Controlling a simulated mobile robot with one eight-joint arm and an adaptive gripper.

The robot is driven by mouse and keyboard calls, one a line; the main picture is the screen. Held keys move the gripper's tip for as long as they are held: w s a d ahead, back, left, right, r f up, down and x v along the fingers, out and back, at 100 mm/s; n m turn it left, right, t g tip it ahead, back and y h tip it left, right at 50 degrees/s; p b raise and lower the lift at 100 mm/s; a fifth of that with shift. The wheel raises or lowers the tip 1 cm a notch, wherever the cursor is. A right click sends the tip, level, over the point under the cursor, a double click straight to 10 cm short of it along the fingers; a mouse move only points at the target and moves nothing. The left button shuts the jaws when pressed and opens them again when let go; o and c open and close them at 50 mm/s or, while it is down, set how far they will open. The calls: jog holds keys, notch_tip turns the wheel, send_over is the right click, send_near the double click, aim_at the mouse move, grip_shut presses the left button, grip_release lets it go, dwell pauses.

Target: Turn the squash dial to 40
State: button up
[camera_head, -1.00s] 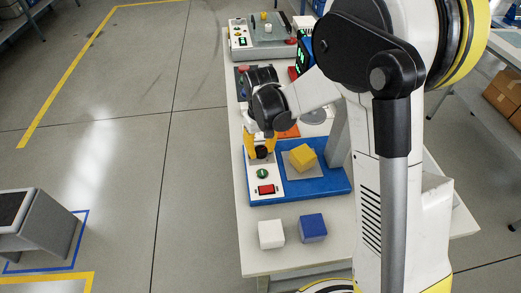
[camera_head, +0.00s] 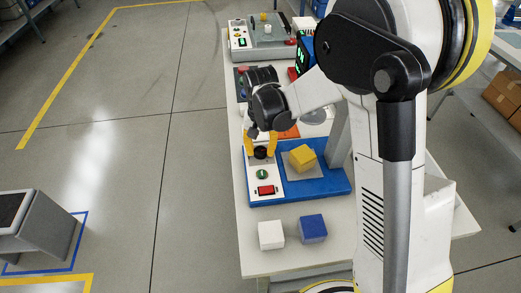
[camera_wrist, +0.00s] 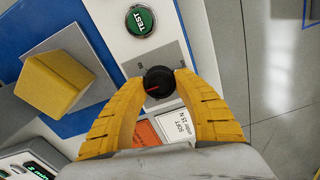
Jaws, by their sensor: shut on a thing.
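The squash dial (camera_wrist: 159,83) is a small black knob with a red pointer line on a white panel. In the wrist view the line points left and slightly down. The dial also shows in the head view (camera_head: 260,153). My gripper (camera_wrist: 160,80) has its yellow fingers on either side of the dial, shut on it. In the head view my gripper (camera_head: 261,146) comes down on the dial from above. The scale marks around the dial are too small or covered to read. The panel belongs to a blue-based unit (camera_head: 325,185).
A green TEST button (camera_wrist: 140,20) is beside the dial. A yellow cube (camera_head: 302,157) rests on the unit's grey plate. White (camera_head: 271,234) and blue (camera_head: 313,228) cubes stand at the table's near end.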

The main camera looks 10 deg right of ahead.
aim_at(261, 150)
jog(key=o, duration=1.2)
notch_tip(261, 150, up, 12)
jog(key=shift+s+f, duration=0.1)
